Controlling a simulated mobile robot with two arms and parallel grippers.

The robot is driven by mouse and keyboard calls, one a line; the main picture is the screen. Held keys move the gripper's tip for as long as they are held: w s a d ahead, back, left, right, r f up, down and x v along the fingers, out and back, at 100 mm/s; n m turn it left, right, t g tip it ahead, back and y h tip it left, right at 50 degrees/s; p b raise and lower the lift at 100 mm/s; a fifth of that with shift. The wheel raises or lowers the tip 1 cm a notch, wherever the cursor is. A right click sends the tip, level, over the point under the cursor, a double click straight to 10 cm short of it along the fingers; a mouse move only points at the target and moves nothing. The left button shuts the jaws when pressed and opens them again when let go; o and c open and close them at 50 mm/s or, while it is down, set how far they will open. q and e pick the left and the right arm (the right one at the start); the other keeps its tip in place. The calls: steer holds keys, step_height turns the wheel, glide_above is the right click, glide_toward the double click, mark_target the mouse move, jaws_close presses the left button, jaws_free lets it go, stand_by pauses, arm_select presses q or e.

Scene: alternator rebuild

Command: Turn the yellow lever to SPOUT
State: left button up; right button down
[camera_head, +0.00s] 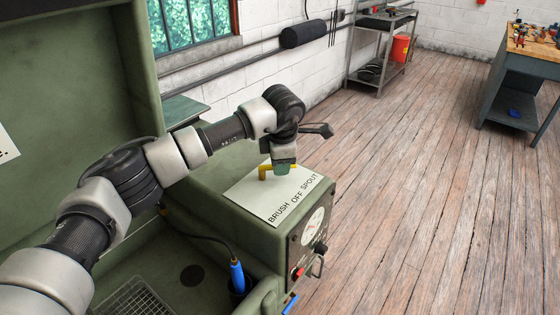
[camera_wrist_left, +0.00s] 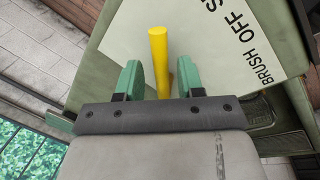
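The yellow lever (camera_head: 263,172) stands on top of the green cabinet, on a white label plate (camera_head: 252,198) printed BRUSH, OFF and SPOUT. My left gripper (camera_head: 284,167) points down at the lever and hides part of it in the head view. In the left wrist view, the yellow lever (camera_wrist_left: 159,55) rises between the two green fingers of my left gripper (camera_wrist_left: 159,75). The fingers are apart, with a gap to the lever on each side. I cannot tell which word the lever points to. My right gripper is not in view.
The green cabinet (camera_head: 215,173) has a front panel with a gauge (camera_head: 312,226) and knobs. A blue-handled tool (camera_head: 237,276) with a black cable stands beside the basin. A metal shelf (camera_head: 378,60) and a workbench (camera_head: 520,85) stand far off. The wooden floor at right is clear.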

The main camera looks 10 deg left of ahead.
arm_select(q)
step_height(320, 180, up, 10)
steer(key=s+b, duration=0.2)
steer(key=shift+d+r, duration=0.25)
steer(key=shift+d, duration=0.15)
stand_by(0.4)
